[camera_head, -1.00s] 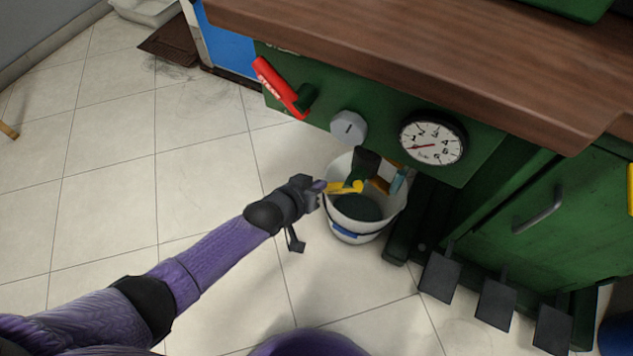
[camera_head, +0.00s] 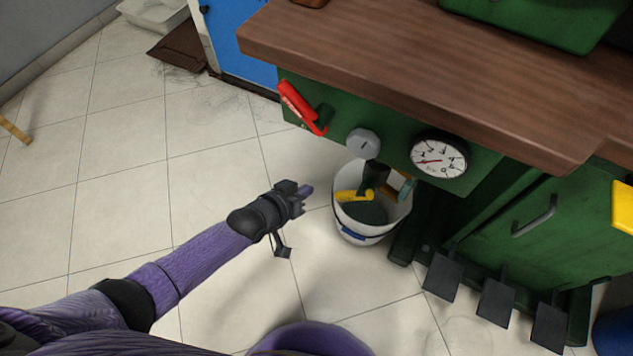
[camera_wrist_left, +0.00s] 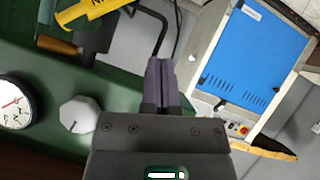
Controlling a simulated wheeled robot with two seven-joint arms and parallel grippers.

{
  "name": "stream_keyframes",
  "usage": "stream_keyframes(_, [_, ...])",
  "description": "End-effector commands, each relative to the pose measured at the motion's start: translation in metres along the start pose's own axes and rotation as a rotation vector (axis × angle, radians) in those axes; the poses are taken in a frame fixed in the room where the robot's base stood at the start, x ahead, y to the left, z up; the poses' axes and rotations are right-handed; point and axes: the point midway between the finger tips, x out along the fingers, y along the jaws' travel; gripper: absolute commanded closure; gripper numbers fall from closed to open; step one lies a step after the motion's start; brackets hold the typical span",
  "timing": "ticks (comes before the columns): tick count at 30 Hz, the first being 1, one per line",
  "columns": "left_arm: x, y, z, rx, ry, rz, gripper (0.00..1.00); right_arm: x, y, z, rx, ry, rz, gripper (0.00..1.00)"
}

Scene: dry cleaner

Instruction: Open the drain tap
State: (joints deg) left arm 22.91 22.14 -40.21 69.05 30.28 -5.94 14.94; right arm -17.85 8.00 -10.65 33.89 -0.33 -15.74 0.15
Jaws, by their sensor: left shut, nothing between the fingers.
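The drain tap has a dark body (camera_head: 376,173) under the green machine's panel and a yellow lever (camera_head: 353,195). The lever points left over a white bucket (camera_head: 366,231). In the left wrist view a yellow part with dark lettering (camera_wrist_left: 88,10), apparently the lever, shows at the top left. My left gripper (camera_head: 307,190) is left of the lever, with a gap between them. Its purple fingers (camera_wrist_left: 161,70) are together and empty in the left wrist view. I cannot tell whether water flows. My right gripper is not in view.
A red lever (camera_head: 300,106), a grey knob (camera_head: 363,143) and a round gauge (camera_head: 438,158) sit on the panel below the wooden worktop (camera_head: 420,80). Black pedals (camera_head: 442,276) stand right of the bucket.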

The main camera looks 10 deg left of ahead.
Motion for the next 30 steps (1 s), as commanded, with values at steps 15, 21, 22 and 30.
stream_keyframes(15, [-0.058, -0.016, 0.004, 0.001, -0.002, 0.000, 1.00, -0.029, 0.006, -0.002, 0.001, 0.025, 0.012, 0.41])
stream_keyframes(21, [-0.058, -0.016, 0.004, 0.001, -0.001, 0.000, 1.00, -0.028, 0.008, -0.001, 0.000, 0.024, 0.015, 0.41])
stream_keyframes(22, [-0.058, -0.016, 0.004, 0.001, -0.001, 0.000, 1.00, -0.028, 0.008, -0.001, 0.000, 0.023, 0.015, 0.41])
stream_keyframes(30, [-0.070, -0.039, 0.065, 0.017, -0.130, -0.107, 1.00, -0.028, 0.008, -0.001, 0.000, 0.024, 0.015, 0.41])
